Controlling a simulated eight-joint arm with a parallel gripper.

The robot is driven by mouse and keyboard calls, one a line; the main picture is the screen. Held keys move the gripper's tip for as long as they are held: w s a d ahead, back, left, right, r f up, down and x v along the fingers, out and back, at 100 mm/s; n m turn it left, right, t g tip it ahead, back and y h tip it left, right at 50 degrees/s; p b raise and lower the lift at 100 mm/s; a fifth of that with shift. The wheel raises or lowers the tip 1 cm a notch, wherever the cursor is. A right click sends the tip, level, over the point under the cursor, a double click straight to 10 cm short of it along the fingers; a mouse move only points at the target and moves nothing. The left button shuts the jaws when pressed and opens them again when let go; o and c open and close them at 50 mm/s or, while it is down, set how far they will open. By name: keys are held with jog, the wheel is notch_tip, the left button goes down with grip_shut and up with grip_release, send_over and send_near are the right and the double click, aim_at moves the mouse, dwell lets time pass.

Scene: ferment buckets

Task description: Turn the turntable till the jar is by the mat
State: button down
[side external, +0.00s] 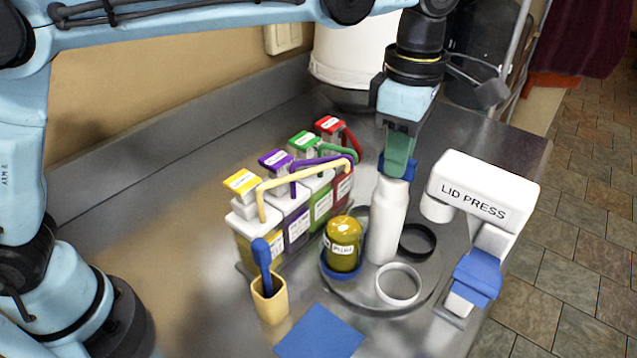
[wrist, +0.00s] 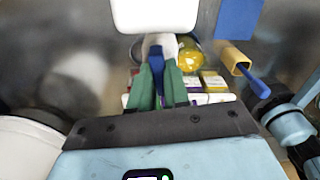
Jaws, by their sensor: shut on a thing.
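The round grey turntable (side external: 372,302) lies on the steel counter. The jar (side external: 343,238), olive-yellow with a label, stands upright in a blue ring at its left side. It also shows in the wrist view (wrist: 188,58). The flat blue mat (side external: 320,334) lies just in front of the turntable's left side, a short gap from the jar; the wrist view shows it too (wrist: 240,18). My gripper (side external: 397,168) points down, its green fingers shut on a blue piece (wrist: 157,59) atop the white bottle (side external: 388,222). The bottle stands upright over the turntable; its base contact is unclear.
A black ring (side external: 417,241) and a white ring (side external: 399,284) are on the turntable. The white lid press (side external: 484,188) stands close right. Several bins with coloured lids (side external: 243,183) line the left, and a yellow cup (side external: 269,301) holds a blue tool. A white bucket (side external: 352,55) stands behind.

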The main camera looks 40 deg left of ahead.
jog(key=shift+n, duration=3.5)
jog(key=c, duration=1.1)
grip_release()
jog(key=shift+r, duration=0.1)
notch_tip(320, 180, up, 12)
